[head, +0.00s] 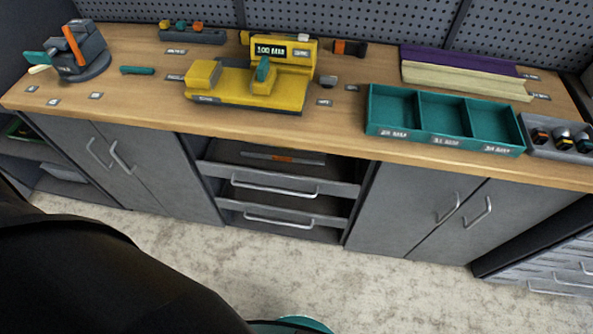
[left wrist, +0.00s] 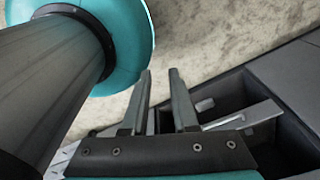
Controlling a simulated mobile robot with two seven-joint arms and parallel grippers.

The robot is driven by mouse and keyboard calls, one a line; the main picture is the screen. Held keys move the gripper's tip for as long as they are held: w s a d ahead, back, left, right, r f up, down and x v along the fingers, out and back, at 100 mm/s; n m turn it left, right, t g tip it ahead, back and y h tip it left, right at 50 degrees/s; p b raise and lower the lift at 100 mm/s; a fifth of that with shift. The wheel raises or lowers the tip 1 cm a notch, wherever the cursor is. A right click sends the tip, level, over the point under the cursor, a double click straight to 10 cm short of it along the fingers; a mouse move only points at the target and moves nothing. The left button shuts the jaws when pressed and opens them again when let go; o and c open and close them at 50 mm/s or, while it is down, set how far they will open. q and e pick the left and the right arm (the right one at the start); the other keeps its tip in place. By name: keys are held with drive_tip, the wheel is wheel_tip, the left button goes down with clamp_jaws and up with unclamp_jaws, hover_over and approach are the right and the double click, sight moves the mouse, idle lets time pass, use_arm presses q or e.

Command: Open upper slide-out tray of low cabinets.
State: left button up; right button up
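The low cabinets stand under the wooden worktop. In the head view their middle bay holds two grey slide-out trays, one above the other. The upper tray (head: 330,187) has a silver bar handle (head: 275,187) across its front, and a flat grey item with an orange label shows behind that front. The lower tray (head: 325,219) has a similar handle (head: 279,220). My left gripper (left wrist: 160,72) shows in the left wrist view, its two fingers apart with nothing between them. The dark bay and a grey tray (left wrist: 255,114) lie beyond it at right, apart from the fingers. My right gripper is not in view.
Grey double-door cabinets flank the bay, left (head: 145,165) and right (head: 430,215). The worktop (head: 130,100) above carries a yellow device (head: 245,85) and a teal three-part bin (head: 445,125). A drawer unit (head: 550,265) stands at far right. The floor (head: 290,270) before the bay is clear.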

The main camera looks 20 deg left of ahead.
use_arm(q)
drive_tip(key=w+a+f+m+t+b, duration=0.2)
drive_tip(key=w+a+t+b, duration=0.25)
drive_tip(key=w, duration=0.35)
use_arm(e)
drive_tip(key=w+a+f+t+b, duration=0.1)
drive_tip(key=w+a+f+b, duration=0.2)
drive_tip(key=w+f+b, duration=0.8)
use_arm(q)
drive_tip(key=m+t+h+b, duration=0.3)
drive_tip(key=m+t+b, duration=0.6)
drive_tip(key=m, duration=0.5)
approach(273, 189)
drive_tip(key=shift+t, duration=0.55)
drive_tip(key=shift+f+b+x, duration=0.25)
drive_tip(key=shift+b+x, duration=0.2)
drive_tip(key=shift+x, duration=1.25)
drive_tip(key=shift+f+b+x, duration=0.25)
drive_tip(key=shift+b+x, duration=0.2)
drive_tip(key=shift+x, duration=1.25)
drive_tip(key=shift+f+b+x, duration=0.25)
drive_tip(key=shift+b+x, duration=0.2)
drive_tip(key=shift+x, duration=1.25)
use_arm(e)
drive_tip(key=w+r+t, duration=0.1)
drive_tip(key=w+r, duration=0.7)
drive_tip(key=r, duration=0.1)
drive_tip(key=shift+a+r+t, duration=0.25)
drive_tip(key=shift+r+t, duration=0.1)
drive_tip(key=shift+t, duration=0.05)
